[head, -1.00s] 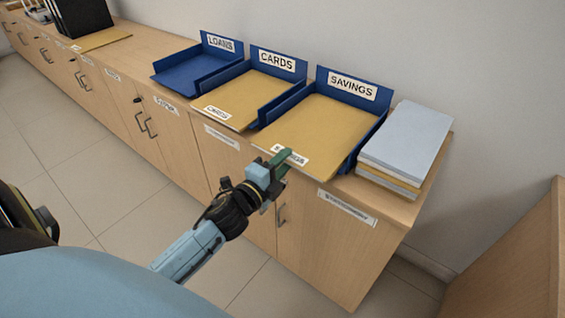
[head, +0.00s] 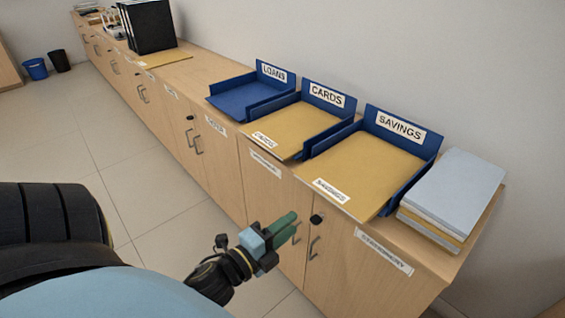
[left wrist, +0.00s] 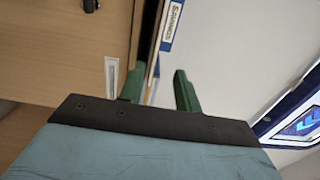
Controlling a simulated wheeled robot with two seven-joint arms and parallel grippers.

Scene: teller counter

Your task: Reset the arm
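My left gripper (head: 290,226) is below and in front of the counter's front edge, apart from the trays and folders. Its green fingers stand apart with nothing held between them, as the left wrist view (left wrist: 160,72) shows. A tan folder (head: 362,165) lies in the blue SAVINGS tray (head: 425,165), its white-labelled front end at the tray's open front. Another tan folder (head: 290,131) lies in the CARDS tray (head: 335,108). The LOANS tray (head: 245,100) looks empty. My right gripper is not in view.
A stack of pale folders (head: 455,187) lies on the counter's right end. Black binders (head: 151,27) and a tan folder (head: 166,58) are farther left on the counter (head: 195,70). Cabinet handles stick out below. The tiled floor (head: 130,150) in front is clear.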

